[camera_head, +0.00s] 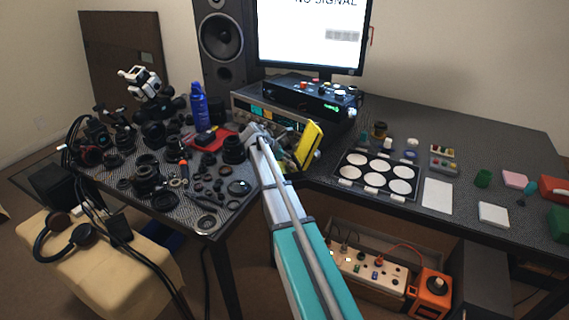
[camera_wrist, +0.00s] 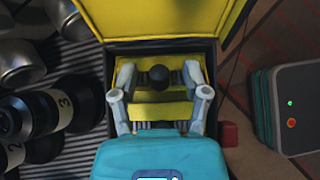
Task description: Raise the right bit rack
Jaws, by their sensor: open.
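A yellow bit case with a black rim (camera_wrist: 108,60) stands open in the wrist view, its yellow lid (camera_wrist: 160,15) raised at the top. The yellow lid also shows in the head view (camera_head: 311,144). A round black knob (camera_wrist: 159,76) sits in the middle of the case. Short dark strips lie on both sides of it; the right one (camera_wrist: 178,77) looks like the right bit rack, though it is small and partly hidden. My gripper (camera_wrist: 160,78) is open over the case, one grey finger on each side of the knob and strips. I cannot tell whether the fingers touch anything.
Black cylinders with numbered white bands (camera_wrist: 52,108) lie left of the case in the wrist view. In the head view, lens parts crowd the left table, and a monitor (camera_head: 310,35) stands behind.

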